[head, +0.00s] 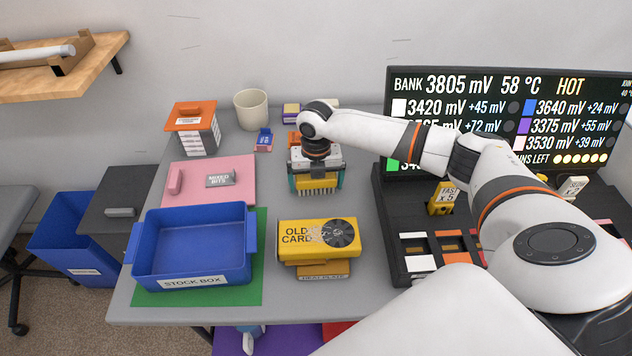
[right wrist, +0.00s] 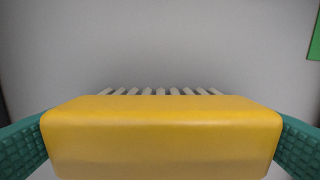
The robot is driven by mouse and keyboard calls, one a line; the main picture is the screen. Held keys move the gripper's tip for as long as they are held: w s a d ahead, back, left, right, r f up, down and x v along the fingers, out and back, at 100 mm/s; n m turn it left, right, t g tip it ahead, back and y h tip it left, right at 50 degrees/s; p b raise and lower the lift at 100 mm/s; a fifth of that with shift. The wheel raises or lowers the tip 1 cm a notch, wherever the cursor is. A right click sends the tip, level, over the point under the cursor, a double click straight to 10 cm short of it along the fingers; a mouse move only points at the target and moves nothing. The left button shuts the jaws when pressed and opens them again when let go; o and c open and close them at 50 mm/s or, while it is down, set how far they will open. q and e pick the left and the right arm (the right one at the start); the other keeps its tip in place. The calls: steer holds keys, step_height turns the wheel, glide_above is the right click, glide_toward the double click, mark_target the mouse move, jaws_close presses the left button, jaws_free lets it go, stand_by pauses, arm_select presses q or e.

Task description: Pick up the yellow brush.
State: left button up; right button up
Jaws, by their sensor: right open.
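The yellow brush (head: 317,184) is at the middle of the grey table, directly below my right gripper (head: 316,179). Its pale bristles point toward the table's front edge. In the right wrist view the yellow brush body (right wrist: 160,137) fills the lower middle, with bristles along its far side. The teal fingers of my right gripper stand at its two ends, very close to it or touching; the jaws are open around it. The gripper hides the brush's rear part in the head view. My left gripper is not in view.
A yellow old-card box (head: 300,234) lies in front of the brush. A black rack (head: 388,215) and display (head: 620,88) stand at right. Small blocks (head: 292,112) sit behind the gripper.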

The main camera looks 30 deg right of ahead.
steer(key=c, duration=0.7)
step_height(320, 180, up, 10)
stand_by(0.4)
